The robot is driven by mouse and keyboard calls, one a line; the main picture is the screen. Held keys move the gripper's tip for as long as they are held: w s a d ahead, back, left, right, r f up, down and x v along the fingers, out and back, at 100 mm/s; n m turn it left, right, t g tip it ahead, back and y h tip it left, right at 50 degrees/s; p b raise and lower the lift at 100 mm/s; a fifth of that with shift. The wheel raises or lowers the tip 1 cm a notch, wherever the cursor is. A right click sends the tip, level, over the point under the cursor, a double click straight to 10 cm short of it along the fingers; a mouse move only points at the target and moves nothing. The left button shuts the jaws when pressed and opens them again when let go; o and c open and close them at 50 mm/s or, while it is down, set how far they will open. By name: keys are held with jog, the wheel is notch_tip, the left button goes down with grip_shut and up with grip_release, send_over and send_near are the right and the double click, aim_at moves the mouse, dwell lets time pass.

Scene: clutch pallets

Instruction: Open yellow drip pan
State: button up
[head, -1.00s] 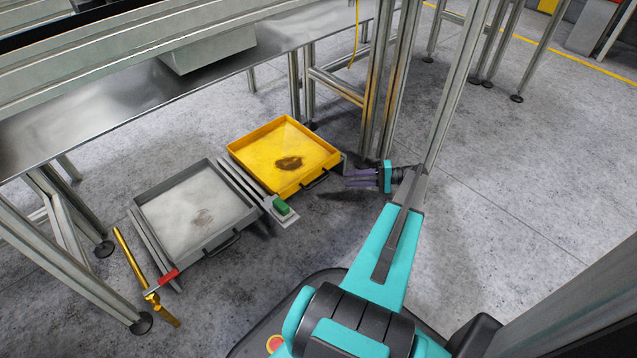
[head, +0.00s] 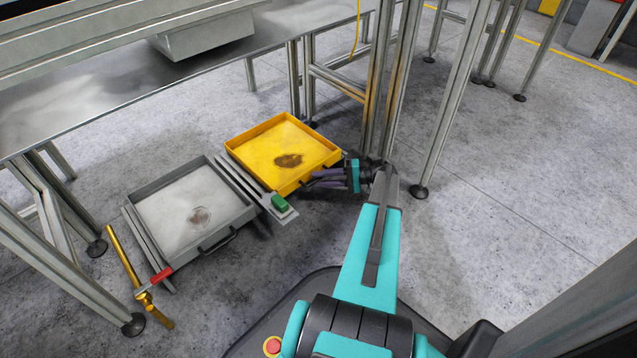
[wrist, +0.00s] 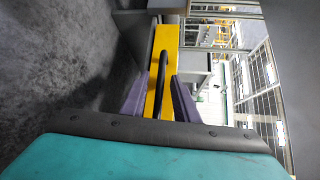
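The yellow drip pan (head: 262,148) sits low by the floor under the metal table, with a dark stain inside. Its black handle is on the front face; in the wrist view the handle (wrist: 162,75) stands out from the yellow front (wrist: 166,42). My gripper (head: 312,181) is at the pan's front right, at the handle. In the wrist view its two purple fingers (wrist: 158,98) are apart, one on each side of the handle, with gaps showing. The head view does not show whether they touch it.
A grey pan (head: 177,243) with a black handle is left of the yellow one. A green block (head: 280,203) is on the rail between them. A red block (head: 161,275) and a brass-coloured bar (head: 124,262) are farther left. Metal table legs (head: 377,90) stand close behind my gripper.

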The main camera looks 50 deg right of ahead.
jog(key=shift+w+a, duration=0.3)
jog(key=shift+w, duration=0.1)
grip_shut()
jog(key=shift+s+a, duration=0.1)
jog(key=shift+a, duration=0.1)
jog(key=shift+d, duration=0.15)
jog(key=shift+s, duration=0.1)
